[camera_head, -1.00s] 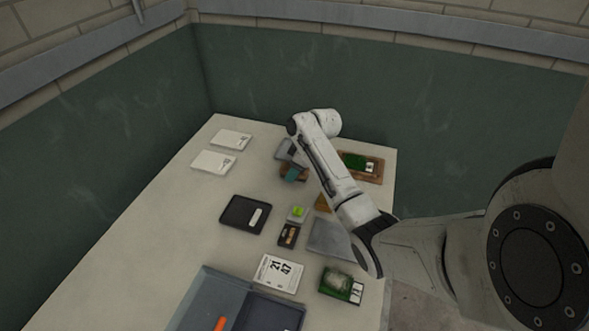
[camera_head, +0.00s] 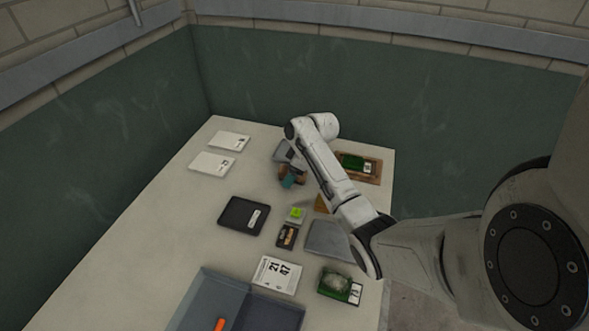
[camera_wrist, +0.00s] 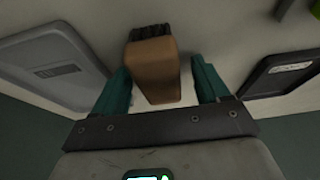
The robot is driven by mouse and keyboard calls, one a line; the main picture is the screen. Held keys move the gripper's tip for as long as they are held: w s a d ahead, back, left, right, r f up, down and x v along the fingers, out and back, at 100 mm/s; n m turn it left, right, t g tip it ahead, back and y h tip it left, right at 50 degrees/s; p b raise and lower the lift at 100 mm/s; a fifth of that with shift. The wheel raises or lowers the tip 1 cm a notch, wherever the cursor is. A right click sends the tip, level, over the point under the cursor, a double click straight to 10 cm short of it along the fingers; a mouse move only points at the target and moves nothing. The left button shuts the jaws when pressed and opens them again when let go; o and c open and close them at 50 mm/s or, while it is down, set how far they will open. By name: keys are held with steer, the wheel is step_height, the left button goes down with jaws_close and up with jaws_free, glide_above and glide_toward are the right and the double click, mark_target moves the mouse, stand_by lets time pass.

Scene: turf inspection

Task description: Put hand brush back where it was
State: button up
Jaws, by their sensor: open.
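The hand brush (camera_wrist: 153,72) has a brown wooden body and dark bristles at its far end. In the wrist view it lies between the teal fingers of my gripper (camera_wrist: 160,68). The fingers are open, with a gap visible on each side of the brush. In the head view my gripper (camera_head: 289,180) is low over the back middle of the table, and only a bit of brown shows beside it. My arm hides part of that spot.
A grey tray (camera_wrist: 50,65) lies left of the brush in the wrist view, a black tray (camera_wrist: 287,68) right. On the table (camera_head: 150,225) are white cards (camera_head: 212,163), a wooden tray with green turf (camera_head: 372,174), a labelled turf sample (camera_head: 340,285) and a blue-grey box (camera_head: 210,300). The left side is clear.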

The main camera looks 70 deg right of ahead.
steer(key=v, duration=1.2)
steer(key=shift+r+b, duration=0.2)
steer(key=shift+b, duration=0.15)
